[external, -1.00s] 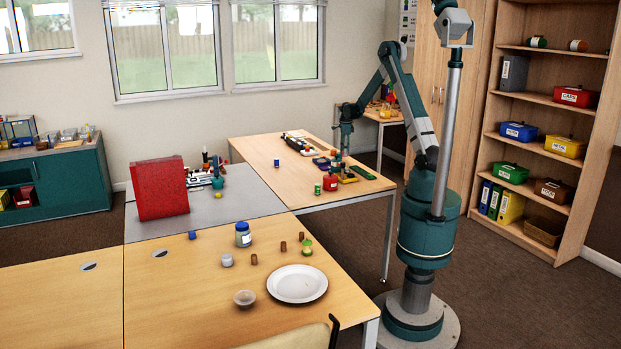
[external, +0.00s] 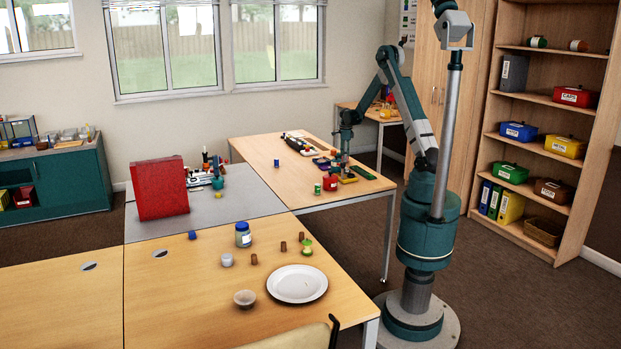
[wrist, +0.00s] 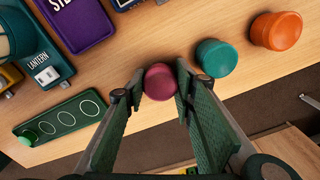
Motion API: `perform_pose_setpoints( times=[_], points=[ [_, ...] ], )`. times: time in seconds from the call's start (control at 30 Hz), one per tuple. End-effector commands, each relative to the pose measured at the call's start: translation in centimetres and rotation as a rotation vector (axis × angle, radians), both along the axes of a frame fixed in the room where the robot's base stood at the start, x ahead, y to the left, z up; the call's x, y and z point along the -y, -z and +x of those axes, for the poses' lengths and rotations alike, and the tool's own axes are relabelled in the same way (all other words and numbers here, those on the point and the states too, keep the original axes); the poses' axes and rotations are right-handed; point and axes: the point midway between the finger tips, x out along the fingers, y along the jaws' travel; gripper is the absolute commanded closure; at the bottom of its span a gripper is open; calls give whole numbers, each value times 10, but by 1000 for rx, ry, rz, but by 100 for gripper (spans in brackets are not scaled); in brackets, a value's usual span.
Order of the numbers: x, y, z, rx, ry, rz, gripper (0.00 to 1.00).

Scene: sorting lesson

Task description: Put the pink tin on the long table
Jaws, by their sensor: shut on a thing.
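The pink tin (wrist: 160,82) is a small dark-pink round tin. In the wrist view it sits between the tips of my gripper (wrist: 155,88), which is shut on it. In the external view my gripper (external: 344,160) is low over the far part of the wooden table (external: 262,150), among small items. The tin cannot be made out there. In the wrist view a wooden top shows beneath the tin; whether the tin touches it is hard to tell.
A teal tin (wrist: 216,58) and an orange tin (wrist: 277,30) stand right of my gripper. A purple tray (wrist: 78,22), a box labelled LANTERN (wrist: 45,68) and a green board with circles (wrist: 62,122) lie to the left. The near table's plate (external: 297,284) is far off.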

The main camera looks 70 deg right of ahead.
Motion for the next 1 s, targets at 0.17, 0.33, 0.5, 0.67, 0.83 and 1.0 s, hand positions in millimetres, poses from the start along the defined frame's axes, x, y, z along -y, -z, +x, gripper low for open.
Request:
perform_pose_setpoints(
  times=[0.17,0.33,0.5,0.67,0.83,1.0],
  points=[
    [0,1,0,0,0,0,86],
    [0,3,0,0,0,0,67],
    [0,3,0,0,0,0,59],
    [0,3,0,0,0,0,59],
    [0,0,0,0,0,0,59],
    [0,-10,0,0,0,0,59]
  ],
)
